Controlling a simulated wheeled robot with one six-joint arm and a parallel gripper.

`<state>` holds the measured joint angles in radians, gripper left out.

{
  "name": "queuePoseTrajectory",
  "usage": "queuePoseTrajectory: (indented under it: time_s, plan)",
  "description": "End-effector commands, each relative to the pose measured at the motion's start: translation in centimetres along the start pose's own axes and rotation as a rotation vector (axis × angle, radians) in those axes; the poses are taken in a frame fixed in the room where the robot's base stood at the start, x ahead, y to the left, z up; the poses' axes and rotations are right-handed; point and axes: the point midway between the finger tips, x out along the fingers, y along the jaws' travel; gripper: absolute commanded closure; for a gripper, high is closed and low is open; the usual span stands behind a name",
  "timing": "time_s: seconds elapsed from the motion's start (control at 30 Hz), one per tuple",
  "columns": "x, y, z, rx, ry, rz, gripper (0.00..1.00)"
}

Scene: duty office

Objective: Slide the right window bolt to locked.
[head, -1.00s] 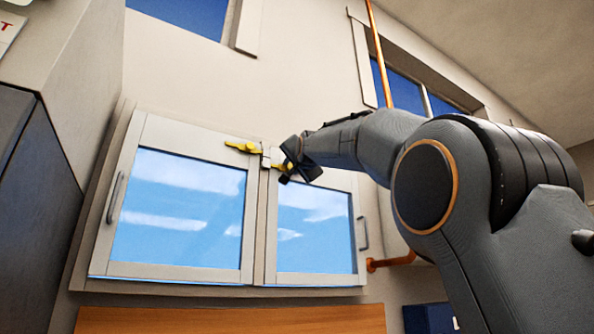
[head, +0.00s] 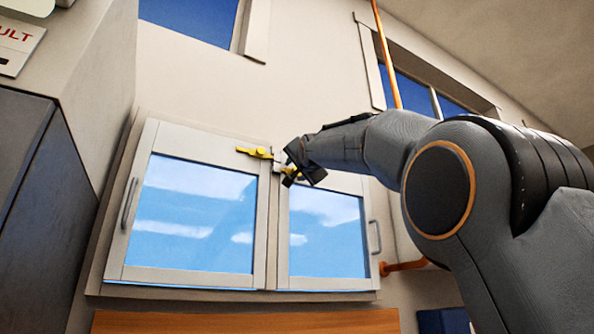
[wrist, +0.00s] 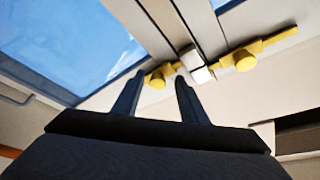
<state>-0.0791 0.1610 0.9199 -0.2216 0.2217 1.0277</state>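The right window bolt is yellow and mostly hidden behind my gripper (head: 296,174) in the head view. Its round knob (wrist: 158,77) shows in the wrist view, where the window appears turned about. The knob lies between my two fingertips in the picture, with a gap on each side. My gripper is open; I cannot tell how deep the fingers reach around the knob. A pale catch block (wrist: 196,67) sits at the centre, close to the bolt's end. I cannot tell whether the bolt enters it.
The left bolt (head: 256,153), also yellow, lies on the left sash beside the catch. The two glazed sashes have handles at their outer sides (head: 129,203). A grey cabinet (head: 50,200) stands at the left.

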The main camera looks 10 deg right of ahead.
Motion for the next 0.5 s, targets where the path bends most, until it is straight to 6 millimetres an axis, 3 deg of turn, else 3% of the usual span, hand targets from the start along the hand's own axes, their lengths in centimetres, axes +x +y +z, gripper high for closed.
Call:
queuePoseTrajectory:
  time_s: [0.17, 0.5]
  plan:
    - [-0.6, 0.1, 0.0, 0.000, 0.001, -0.001, 0.61]
    - [-4.8, 0.2, 0.2, 0.001, 0.001, -0.002, 0.61]
